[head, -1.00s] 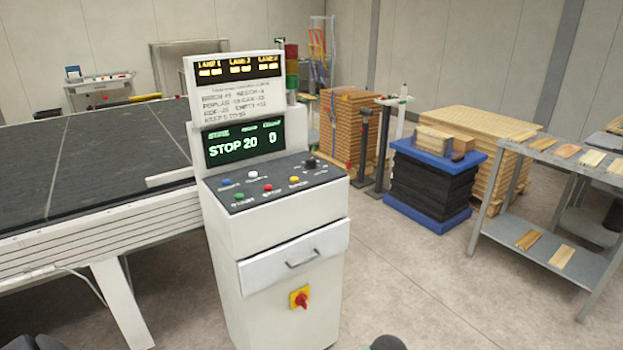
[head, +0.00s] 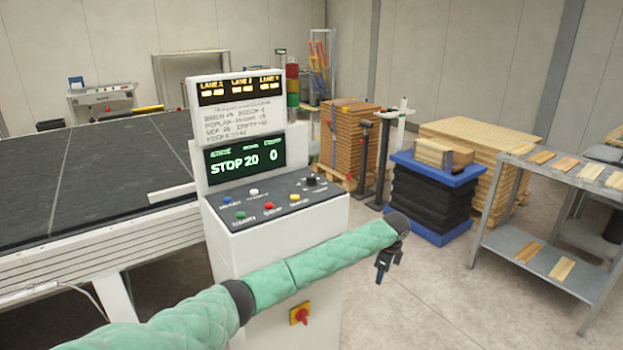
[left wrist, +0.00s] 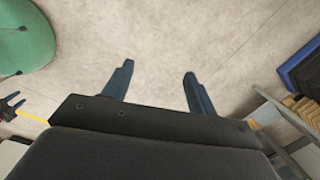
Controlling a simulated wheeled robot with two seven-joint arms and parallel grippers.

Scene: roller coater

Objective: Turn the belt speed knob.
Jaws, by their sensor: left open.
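The control console (head: 280,222) stands in the middle of the head view. A black knob (head: 311,180) is at the right rear of its sloped panel, and its label is too small to read. The green display (head: 245,156) reads STOP 20 and 0. My left gripper (head: 383,274) hangs in front of the console's right side, lower than the knob and apart from it. In the left wrist view its two fingers (left wrist: 157,88) are spread over bare floor, with nothing between them. A small dark gripper shape at that view's left edge may be my right one.
Coloured buttons (head: 269,206) sit in front of the knob. A red and yellow switch (head: 300,314) is on the console front. A conveyor (head: 90,175) stands left.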

